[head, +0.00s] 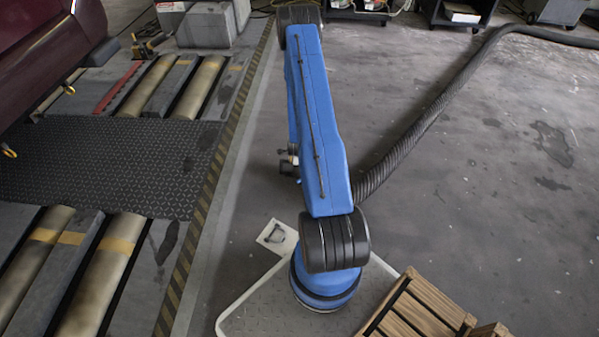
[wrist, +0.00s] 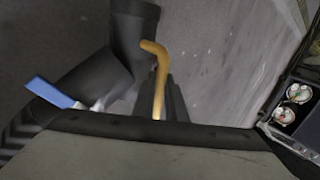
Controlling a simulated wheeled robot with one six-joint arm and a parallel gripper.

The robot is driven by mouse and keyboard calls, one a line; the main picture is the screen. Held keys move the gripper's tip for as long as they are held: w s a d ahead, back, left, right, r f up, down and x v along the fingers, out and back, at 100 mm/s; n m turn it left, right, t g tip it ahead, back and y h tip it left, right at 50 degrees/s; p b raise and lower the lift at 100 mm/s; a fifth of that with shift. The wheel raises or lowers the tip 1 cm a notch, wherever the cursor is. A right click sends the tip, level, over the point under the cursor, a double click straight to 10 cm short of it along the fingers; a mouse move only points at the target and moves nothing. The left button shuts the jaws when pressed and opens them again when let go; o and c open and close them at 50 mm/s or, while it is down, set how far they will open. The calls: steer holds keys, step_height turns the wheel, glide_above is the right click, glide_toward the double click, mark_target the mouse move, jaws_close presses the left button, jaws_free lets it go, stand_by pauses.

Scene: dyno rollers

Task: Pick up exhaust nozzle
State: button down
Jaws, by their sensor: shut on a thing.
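In the wrist view my gripper (wrist: 162,88) shows as dark fingers around a bent orange-yellow handle. The handle appears to belong to the exhaust nozzle (wrist: 133,35), a wide dark tube just left of and behind the fingers. My gripper is shut on the nozzle at this handle. The handle's upper end bends to the left and stands clear of the fingers. In the head view my blue arm hides the gripper and the nozzle.
A thick black ribbed hose (head: 425,120) runs from behind my arm to the top right. A dark red car (head: 40,45) stands over rollers (head: 100,270) at left. A wooden crate (head: 420,310) is at lower right. The right floor is mostly clear.

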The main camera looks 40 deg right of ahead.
steer(key=shift+r, duration=0.1)
stand_by(0.3)
steer(key=shift+r, duration=4.95)
steer(key=shift+w, duration=0.1)
